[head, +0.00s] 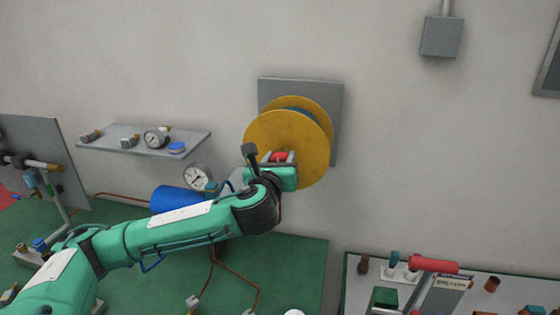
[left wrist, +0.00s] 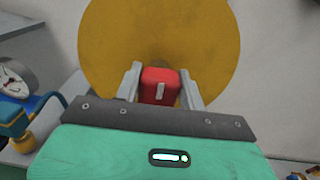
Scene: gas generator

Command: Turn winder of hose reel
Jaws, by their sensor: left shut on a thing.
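The hose reel (head: 318,135) has yellow discs and is mounted on a grey plate on the wall. Its yellow front disc fills the upper middle of the left wrist view (left wrist: 110,35). The red winder (left wrist: 158,84) sits in front of the disc; only a small part of the winder shows in the head view (head: 279,156). My left gripper (head: 279,158) is at the reel's front. In the left wrist view my left gripper (left wrist: 160,85) has its two fingers on either side of the red winder, shut on it. My right gripper is in neither view.
A wall shelf (head: 190,143) with gauges is left of the reel. A round gauge (head: 197,178) and a blue cylinder (head: 170,198) stand below it. A panel with a red handle (head: 434,265) is at lower right.

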